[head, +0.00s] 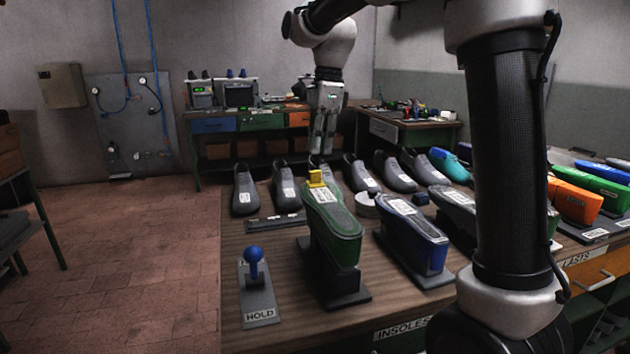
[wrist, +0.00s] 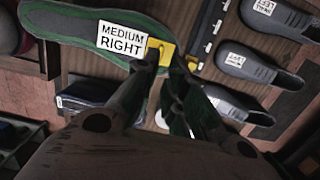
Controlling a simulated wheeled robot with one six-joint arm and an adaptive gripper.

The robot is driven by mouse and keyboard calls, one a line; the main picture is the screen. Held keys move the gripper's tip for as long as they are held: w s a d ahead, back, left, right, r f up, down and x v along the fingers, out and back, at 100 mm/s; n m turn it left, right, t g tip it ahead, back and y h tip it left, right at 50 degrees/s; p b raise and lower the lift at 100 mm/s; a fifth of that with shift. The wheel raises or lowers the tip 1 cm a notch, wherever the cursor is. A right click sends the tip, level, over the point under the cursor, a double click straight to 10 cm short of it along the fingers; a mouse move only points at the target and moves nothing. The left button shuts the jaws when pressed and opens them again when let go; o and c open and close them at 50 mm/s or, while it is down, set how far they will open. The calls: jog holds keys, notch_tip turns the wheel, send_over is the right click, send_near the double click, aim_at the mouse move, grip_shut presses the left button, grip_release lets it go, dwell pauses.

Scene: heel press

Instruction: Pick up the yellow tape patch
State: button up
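The yellow tape patch (head: 316,179) sits on the far end of a green shoe last (head: 336,238), next to a white label. In the wrist view the patch (wrist: 166,46) lies beside the label reading "MEDIUM RIGHT" (wrist: 121,38), and a fingertip hides part of it. My gripper (head: 322,153) points down just above and behind the patch in the head view. Its two fingers show a gap between them and hold nothing. In the wrist view the fingertips (wrist: 167,60) overlap the patch's near edge; whether they touch it I cannot tell.
A blue last (head: 415,238) stands right of the green one. Several dark shoe-shaped pieces (head: 245,192) line the back of the table. A HOLD lever with a blue knob (head: 254,262) is at the front left. My arm blocks part of the right side.

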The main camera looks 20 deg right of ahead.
aim_at(316, 172)
jog(key=f, duration=0.5)
jog(key=a+f, duration=0.1)
jog(key=f, duration=0.1)
jog(key=shift+f, duration=0.2)
grip_shut()
notch_tip(316, 172, up, 10)
jog(key=shift+r, duration=0.1)
dwell(0.4)
jog(key=shift+r, duration=0.4)
